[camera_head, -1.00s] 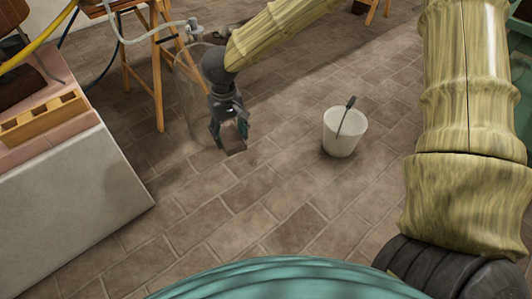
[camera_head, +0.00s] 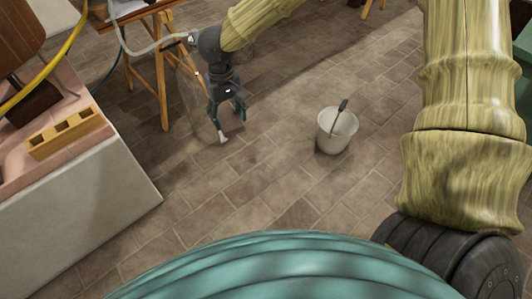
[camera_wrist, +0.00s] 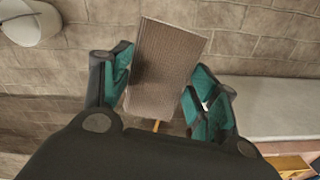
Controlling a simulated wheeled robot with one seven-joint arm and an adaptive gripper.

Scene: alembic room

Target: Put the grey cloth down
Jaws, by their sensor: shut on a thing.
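My gripper (camera_head: 227,110) hangs over the brick floor at the upper left of the head view, fingers pointing down. In the wrist view, my gripper (camera_wrist: 160,90) has its green-padded fingers on both sides of a flat, grey-brown rectangular piece, the grey cloth (camera_wrist: 168,62). The gripper is shut on it. The cloth looks flat and finely ribbed. In the head view it is hard to tell from the floor tiles below the fingers. Its height above the floor cannot be told.
A white bucket (camera_head: 337,131) with a dark handle stands on the floor right of the gripper. A pale low wall (camera_head: 85,190) carries a yellow block with holes (camera_head: 66,131) at the left. A wooden stand (camera_head: 163,70) is behind. The floor between wall and bucket is clear.

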